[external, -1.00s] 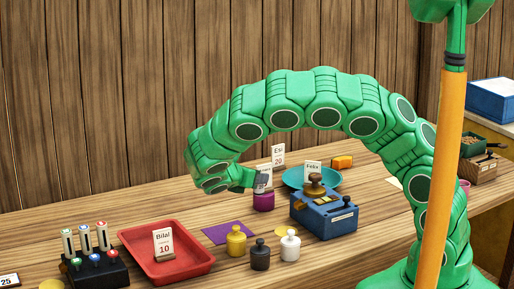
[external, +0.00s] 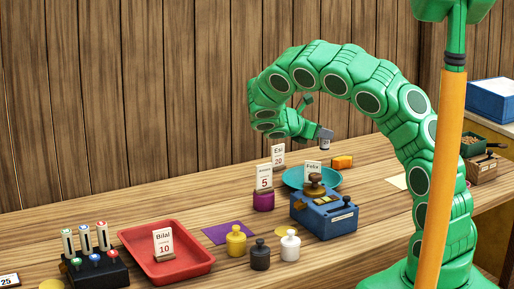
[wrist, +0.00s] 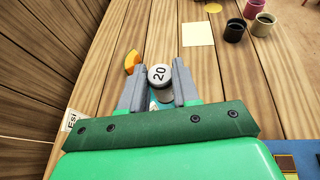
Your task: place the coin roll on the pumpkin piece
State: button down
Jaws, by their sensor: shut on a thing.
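My gripper (external: 325,134) is raised above the counter at the back, shut on the coin roll. The orange pumpkin piece (external: 342,162) lies on the wooden counter, below and a little right of my gripper. In the wrist view the pumpkin piece (wrist: 131,62) sits just left of the roll, partly hidden by the left finger. The roll looks apart from it.
A teal plate (external: 296,184) with a Felix card (external: 312,167) lies in front of the pumpkin piece, and an Esi card (external: 278,156) stands to its left. A blue stamp box (external: 325,214) stands nearer. A cream paper (wrist: 198,33) lies flat beyond.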

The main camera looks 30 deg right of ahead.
jog(key=d+r+m+g, duration=0.2)
jog(key=d, duration=1.1)
send_over(340, 159)
jog(key=shift+s+a+f, duration=0.1)
jog(key=shift+f, duration=4.6)
jog(key=shift+f, duration=0.1)
jog(key=shift+f, duration=1.65)
jog(key=shift+f, duration=0.1)
jog(key=c, duration=0.8)
grip_release()
